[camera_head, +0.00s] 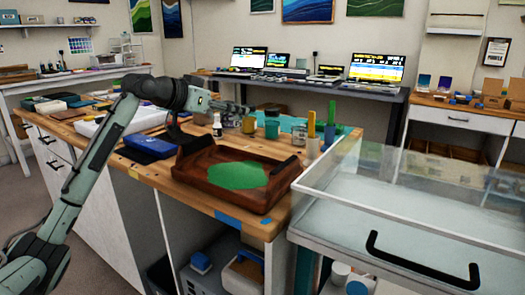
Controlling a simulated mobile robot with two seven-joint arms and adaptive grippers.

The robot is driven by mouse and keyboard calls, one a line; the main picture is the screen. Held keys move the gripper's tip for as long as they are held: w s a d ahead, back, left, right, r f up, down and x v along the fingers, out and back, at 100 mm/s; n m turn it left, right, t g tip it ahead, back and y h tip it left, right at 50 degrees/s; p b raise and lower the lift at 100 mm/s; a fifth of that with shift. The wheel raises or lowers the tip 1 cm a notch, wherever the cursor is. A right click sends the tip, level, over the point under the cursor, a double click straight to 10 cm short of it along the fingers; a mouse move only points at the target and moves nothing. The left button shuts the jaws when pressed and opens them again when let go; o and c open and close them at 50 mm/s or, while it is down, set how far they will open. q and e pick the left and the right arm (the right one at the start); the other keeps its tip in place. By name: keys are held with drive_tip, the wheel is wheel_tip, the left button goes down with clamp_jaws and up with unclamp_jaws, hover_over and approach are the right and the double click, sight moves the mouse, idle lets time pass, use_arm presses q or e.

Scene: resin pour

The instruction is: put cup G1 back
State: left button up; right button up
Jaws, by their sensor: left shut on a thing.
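My left gripper (238,110) reaches in from the left over the far part of the wooden bench. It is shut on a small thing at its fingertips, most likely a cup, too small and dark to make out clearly. No G1 label is readable on any cup. A brown wooden tray (205,186) with a pool of green resin (238,175) lies nearer, at the bench's front. My right gripper is not in view.
A white dropper bottle (217,125) stands below my left gripper. Tall yellow and green sticks (311,124) stand in cups to the right. A blue box (150,147) lies on the left. A clear-walled case (400,180) with a black handle fills the right front.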

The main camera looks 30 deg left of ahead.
use_arm(q)
drive_tip(key=w+m+h, duration=0.1)
drive_tip(key=w+r+m+h+b, duration=0.1)
drive_tip(key=shift+w+r+g, duration=0.1)
drive_tip(key=shift+w+g, duration=0.2)
drive_tip(key=shift+w, duration=0.05)
drive_tip(key=w+d+f, duration=0.2)
drive_tip(key=w+f, duration=0.1)
drive_tip(key=w+d+f, duration=0.2)
drive_tip(key=w+f, duration=0.1)
drive_tip(key=f, duration=0.1)
drive_tip(key=w+d+f+p, duration=0.1)
drive_tip(key=w+d+f, duration=0.2)
drive_tip(key=shift+w+f, duration=0.25)
drive_tip(key=shift+f, duration=0.2)
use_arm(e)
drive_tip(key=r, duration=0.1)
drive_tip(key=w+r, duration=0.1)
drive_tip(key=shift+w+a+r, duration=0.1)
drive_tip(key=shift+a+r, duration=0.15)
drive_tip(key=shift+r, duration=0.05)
use_arm(q)
drive_tip(key=shift+f, duration=0.1)
drive_tip(key=o, duration=1.2)
drive_tip(key=shift+f, duration=0.1)
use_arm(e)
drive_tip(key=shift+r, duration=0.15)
